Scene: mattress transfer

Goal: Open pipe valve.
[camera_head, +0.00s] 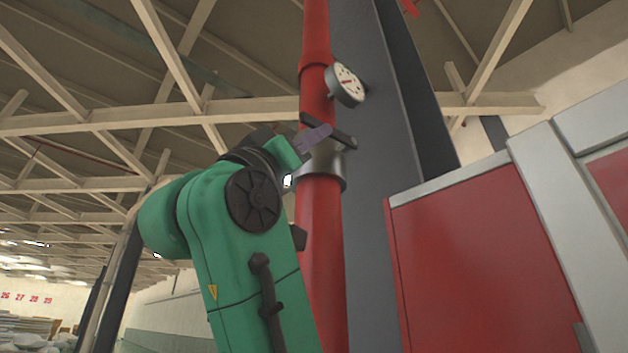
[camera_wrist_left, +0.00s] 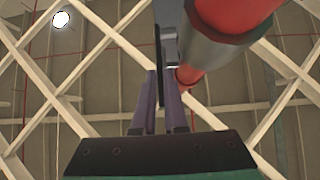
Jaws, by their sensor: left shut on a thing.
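The red pipe (camera_head: 320,240) runs upright in the head view, with a grey metal valve body (camera_head: 327,168) around its middle. A dark flat valve handle (camera_head: 343,138) sticks out at the valve, tilted down to the right. My left gripper (camera_head: 316,138) has purple fingers and is shut on the handle. In the left wrist view, the fingers (camera_wrist_left: 161,100) stand on both sides of the handle (camera_wrist_left: 158,45), seen edge-on. The red pipe (camera_wrist_left: 235,12) and grey valve body (camera_wrist_left: 212,45) lie to its right. My right gripper is in neither view.
A round white gauge (camera_head: 347,84) sits on the pipe above the valve. A dark grey column (camera_head: 365,220) stands close behind the pipe. A red panel with grey framing (camera_head: 485,260) fills the right side. Open space lies to the left.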

